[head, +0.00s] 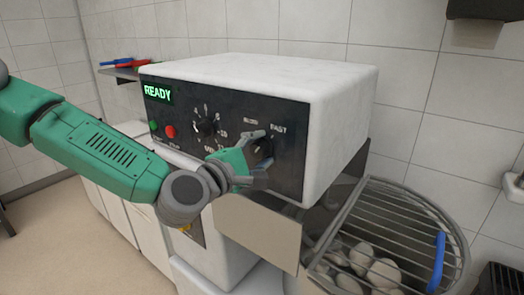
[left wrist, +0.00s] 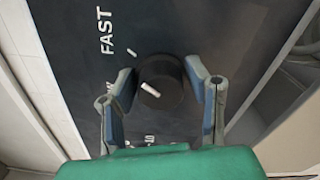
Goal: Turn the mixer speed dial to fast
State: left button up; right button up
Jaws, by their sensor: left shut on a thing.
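The mixer speed dial (head: 264,147) is a round black knob on the dark front panel, below the FAST label (head: 278,128). In the left wrist view the dial (left wrist: 170,88) shows a white pointer mark toward its left side. The FAST lettering (left wrist: 105,32) and a white tick are up and left of it, so the pointer is not lined up with that tick. My left gripper (head: 257,160) is at the panel, shut on the dial. In the left wrist view its fingers (left wrist: 163,88) stand on either side of the knob. My right gripper is out of view.
The panel also has a lit READY display (head: 158,92), a green button (head: 153,125), a red button (head: 170,131) and a numbered dial (head: 205,127). A wire guard (head: 405,225) with a blue handle (head: 439,262) covers a bowl of pale round lumps (head: 384,271) at right.

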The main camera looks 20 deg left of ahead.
aim_at(257, 154)
pick_arm(q)
jog(key=shift+s+f, duration=0.2)
jog(key=shift+f, duration=0.3)
jog(key=o, duration=1)
jog(key=shift+d, duration=0.1)
jog(key=shift+c, duration=0.2)
jog(key=shift+s+r, duration=0.1)
jog(key=shift+r, duration=0.15)
jog(key=shift+a+r, duration=0.1)
jog(key=shift+a, duration=0.2)
jog(key=v, duration=0.6)
jog(key=shift+s, duration=0.25)
jog(key=shift+s+a, duration=0.3)
jog(key=shift+s, duration=0.15)
